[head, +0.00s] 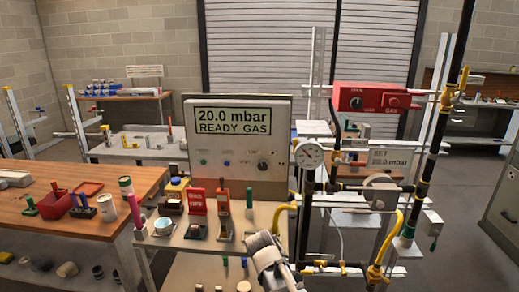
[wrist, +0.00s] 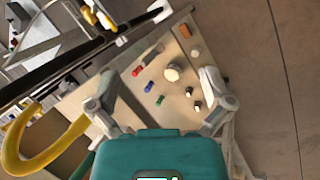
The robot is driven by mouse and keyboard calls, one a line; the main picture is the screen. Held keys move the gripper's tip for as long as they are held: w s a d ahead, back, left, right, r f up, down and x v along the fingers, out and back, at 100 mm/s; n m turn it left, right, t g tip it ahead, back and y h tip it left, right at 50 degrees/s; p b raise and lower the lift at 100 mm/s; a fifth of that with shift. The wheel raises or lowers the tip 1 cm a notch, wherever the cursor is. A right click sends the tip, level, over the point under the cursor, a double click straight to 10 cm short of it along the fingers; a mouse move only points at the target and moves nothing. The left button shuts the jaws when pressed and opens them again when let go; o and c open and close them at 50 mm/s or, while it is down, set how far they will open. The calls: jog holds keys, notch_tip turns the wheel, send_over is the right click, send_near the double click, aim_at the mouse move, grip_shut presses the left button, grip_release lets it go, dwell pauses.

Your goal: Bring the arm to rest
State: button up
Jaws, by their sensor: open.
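My gripper (wrist: 158,92) shows in the wrist view with its two grey fingers spread wide apart. Nothing is between the fingertips. Beyond them, lower down, is a pale shelf (wrist: 130,97) with small parts on it. In the head view a grey-white part of my arm (head: 268,258) stands at the bottom centre, in front of the bench with the gas panel. The gripper's fingers cannot be made out clearly in the head view.
A gas test panel (head: 237,148) reads "20.0 mbar READY GAS". Pipework with a round gauge (head: 309,154) and a yellow hose (head: 387,243) stands close right of my arm. A yellow hose (wrist: 38,140) also shows left in the wrist view. A wooden bench (head: 75,215) is at left. Open floor lies right.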

jog(key=s+d+r+m+g+y+p, duration=0.2)
jog(key=s+d+m, duration=0.4)
jog(key=d+m, duration=0.4)
jog(key=shift+s+d+r+y+p, duration=0.15)
jog(key=shift+s+d+y+p, duration=0.2)
jog(key=shift+y+p, duration=0.5)
